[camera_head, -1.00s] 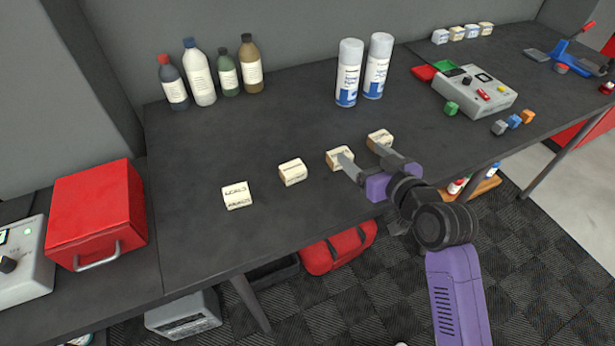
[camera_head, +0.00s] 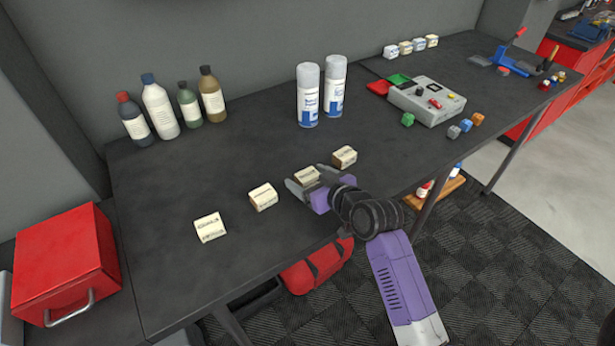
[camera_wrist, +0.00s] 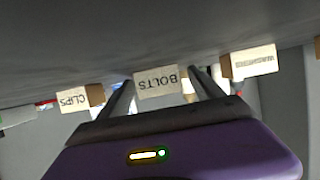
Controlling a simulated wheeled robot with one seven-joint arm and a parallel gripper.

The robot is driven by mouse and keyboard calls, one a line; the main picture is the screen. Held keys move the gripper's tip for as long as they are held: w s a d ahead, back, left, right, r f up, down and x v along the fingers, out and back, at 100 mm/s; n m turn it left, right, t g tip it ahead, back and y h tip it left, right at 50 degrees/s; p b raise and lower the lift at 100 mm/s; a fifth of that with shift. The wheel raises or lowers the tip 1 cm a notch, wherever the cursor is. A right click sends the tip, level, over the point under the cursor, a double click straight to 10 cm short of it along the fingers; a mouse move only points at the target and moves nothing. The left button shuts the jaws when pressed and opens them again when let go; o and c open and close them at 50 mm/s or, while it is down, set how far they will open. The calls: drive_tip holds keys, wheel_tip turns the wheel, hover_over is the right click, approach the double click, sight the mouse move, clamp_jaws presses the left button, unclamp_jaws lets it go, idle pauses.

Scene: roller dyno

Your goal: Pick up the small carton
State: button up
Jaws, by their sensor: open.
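Several small cream cartons stand in a slanting row near the front edge of the dark workbench. The third from the left, the BOLTS carton (camera_head: 307,176), also shows in the wrist view (camera_wrist: 156,81). My gripper (camera_head: 308,181) is open, with one finger toward each side of this carton. In the wrist view the carton stands beyond and between the fingers (camera_wrist: 160,92); I cannot tell whether they touch it. The other cartons are at the left (camera_head: 210,227), second from left (camera_head: 263,197) and right (camera_head: 344,157). In the wrist view, a CLIPS carton (camera_wrist: 74,101) and a WASHERS carton (camera_wrist: 253,62) flank it.
Two spray cans (camera_head: 308,96) and several bottles (camera_head: 160,107) stand behind the row. A grey control box (camera_head: 427,101) with small coloured blocks is at the right. A red toolbox (camera_head: 66,263) is at lower left. The bench (camera_head: 200,170) is bare between bottles and cartons.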

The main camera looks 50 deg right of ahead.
drive_tip(key=c, duration=1.5)
drive_tip(key=shift+c, duration=0.2)
drive_tip(key=shift+r, duration=0.1)
